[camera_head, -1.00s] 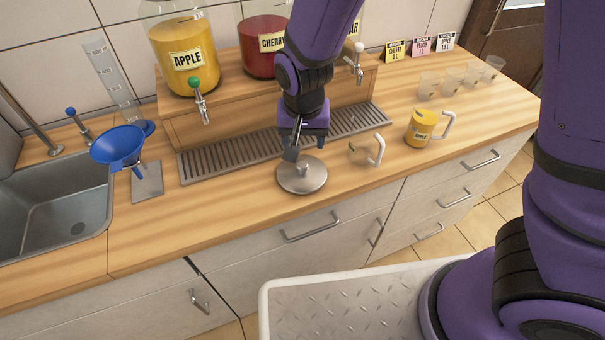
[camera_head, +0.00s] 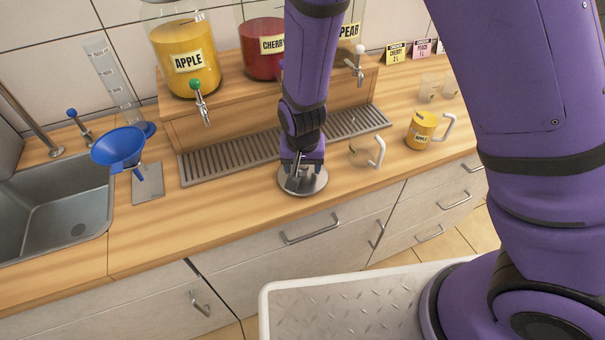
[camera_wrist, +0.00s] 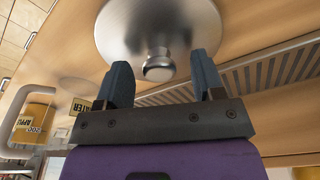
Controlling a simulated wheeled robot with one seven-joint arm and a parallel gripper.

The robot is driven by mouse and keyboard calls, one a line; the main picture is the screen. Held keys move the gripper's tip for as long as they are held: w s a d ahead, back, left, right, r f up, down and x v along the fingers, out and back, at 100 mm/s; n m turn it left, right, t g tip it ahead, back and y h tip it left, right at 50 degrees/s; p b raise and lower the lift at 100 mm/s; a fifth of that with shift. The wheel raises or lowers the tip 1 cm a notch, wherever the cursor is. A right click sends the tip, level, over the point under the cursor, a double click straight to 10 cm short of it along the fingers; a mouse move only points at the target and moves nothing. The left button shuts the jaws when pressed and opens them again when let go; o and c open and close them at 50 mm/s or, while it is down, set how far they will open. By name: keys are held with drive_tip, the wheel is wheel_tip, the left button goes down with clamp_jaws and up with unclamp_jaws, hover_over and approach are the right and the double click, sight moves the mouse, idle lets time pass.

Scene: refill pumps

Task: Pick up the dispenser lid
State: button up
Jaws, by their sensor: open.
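The dispenser lid (camera_head: 314,187) is a round brushed-metal disc with a knob, lying on the wooden counter in front of the drip grate. My gripper (camera_head: 301,178) is right over it, pointing down. In the wrist view the lid (camera_wrist: 132,26) fills the top middle, and its knob (camera_wrist: 159,66) shows between and just beyond the two fingers of my gripper (camera_wrist: 163,76). The fingers are apart, one on each side, with space around the knob. Whether they are level with the knob cannot be told.
A clear glass mug (camera_head: 362,155) stands close to the right of the lid. A yellow apple mug (camera_head: 421,131) is farther right. The drip grate (camera_head: 230,156) and dispenser stand (camera_head: 225,122) are behind. The counter to the left is clear up to the blue funnel (camera_head: 118,147).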

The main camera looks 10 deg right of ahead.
drive_tip(key=shift+w+f, duration=0.1)
drive_tip(key=shift+f, duration=0.3)
drive_tip(key=c, duration=1)
drive_tip(key=shift+r, duration=0.15)
